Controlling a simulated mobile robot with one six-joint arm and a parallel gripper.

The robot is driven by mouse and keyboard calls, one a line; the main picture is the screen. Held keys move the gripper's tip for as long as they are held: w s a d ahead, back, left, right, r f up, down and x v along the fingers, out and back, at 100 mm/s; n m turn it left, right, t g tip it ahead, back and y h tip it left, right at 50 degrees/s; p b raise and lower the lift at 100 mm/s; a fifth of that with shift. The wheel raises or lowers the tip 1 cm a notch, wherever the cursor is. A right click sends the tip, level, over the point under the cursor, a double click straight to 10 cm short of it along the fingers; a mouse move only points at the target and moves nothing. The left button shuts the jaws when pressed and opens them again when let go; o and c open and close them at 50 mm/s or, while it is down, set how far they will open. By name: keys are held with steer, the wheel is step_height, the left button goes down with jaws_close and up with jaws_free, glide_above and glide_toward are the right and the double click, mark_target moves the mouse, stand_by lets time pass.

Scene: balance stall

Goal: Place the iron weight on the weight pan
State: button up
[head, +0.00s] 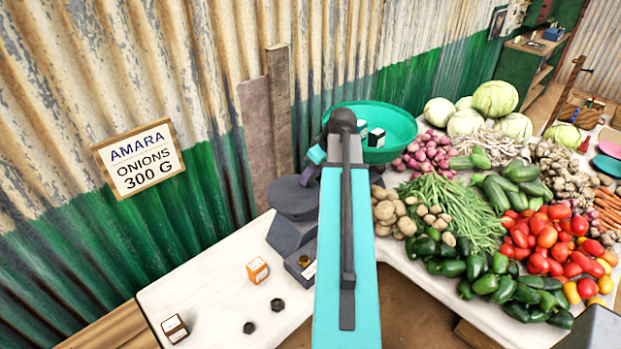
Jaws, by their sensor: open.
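Two small dark iron weights stand on the white tabletop: one (277,304) nearer the scale, the other (249,327) closer to the front edge. A dark grey balance scale (288,236) stands behind them, partly hidden by my arm. Its flat dark round pan (293,198) is on the left and looks bare where it shows. A green bowl-shaped pan (402,122) behind my arm holds small white-and-black blocks (376,137). My gripper (311,172) is near the dark pan, mostly hidden by my teal arm. It is open, with nothing visible in it, and apart from both weights.
An orange-and-white box (257,270) and a brown-and-white box (174,328) stand on the table. A small brass piece (304,261) sits at the scale's base. Vegetable piles (490,220) fill the right side. A corrugated wall bears a sign (140,158) reading "AMARA ONIONS 300 G".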

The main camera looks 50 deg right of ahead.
steer(key=b+v, duration=0.2)
steer(key=v, duration=0.7)
steer(key=shift+r, duration=0.2)
stand_by(0.7)
steer(key=shift+s, duration=0.2)
